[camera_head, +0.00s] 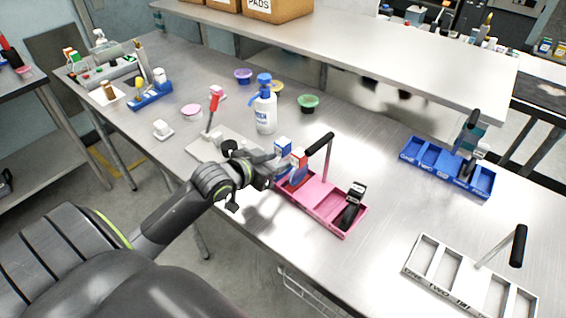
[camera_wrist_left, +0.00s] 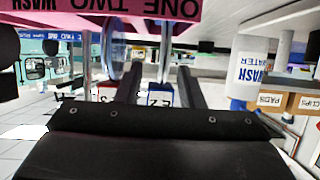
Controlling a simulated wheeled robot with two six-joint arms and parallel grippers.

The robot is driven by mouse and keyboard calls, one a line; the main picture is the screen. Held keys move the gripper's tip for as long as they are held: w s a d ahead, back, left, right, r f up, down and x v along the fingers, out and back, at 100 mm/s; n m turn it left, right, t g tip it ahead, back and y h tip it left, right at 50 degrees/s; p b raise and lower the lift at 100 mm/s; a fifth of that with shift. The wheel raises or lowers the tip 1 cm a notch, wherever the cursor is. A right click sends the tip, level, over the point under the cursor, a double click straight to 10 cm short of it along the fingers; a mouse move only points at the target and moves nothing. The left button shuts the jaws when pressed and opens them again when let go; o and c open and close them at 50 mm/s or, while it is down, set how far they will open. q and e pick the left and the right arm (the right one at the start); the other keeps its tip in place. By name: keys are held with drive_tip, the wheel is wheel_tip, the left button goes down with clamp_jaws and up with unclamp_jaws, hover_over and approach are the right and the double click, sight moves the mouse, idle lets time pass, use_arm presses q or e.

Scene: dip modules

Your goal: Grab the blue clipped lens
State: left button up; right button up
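My left gripper (camera_head: 272,165) reaches in at the left end of the pink tray (camera_head: 336,222), close to a blue-and-white box (camera_head: 282,147) and a red-and-white box (camera_head: 298,158). In the left wrist view the dark fingers of the gripper (camera_wrist_left: 160,75) stand apart, with a wide gap. A round, see-through piece with a blue rim (camera_wrist_left: 117,45), which looks like the blue lens, shows beside the left-hand finger. I cannot tell whether they touch. My right gripper is out of view.
A blue-capped wash bottle (camera_head: 265,112) stands behind the gripper. A black-handled post (camera_head: 327,150) rises from the pink tray, which also holds a black clip (camera_head: 351,206). A blue tray (camera_head: 428,160) and a white tray (camera_head: 452,275) are to the right. Bare steel table lies between.

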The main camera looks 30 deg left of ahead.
sight(288, 157)
use_arm(q)
drive_tip(key=shift+p+x, duration=0.45)
drive_tip(key=shift+x, duration=2.25)
drive_tip(key=shift+a, duration=0.15)
clamp_jaws()
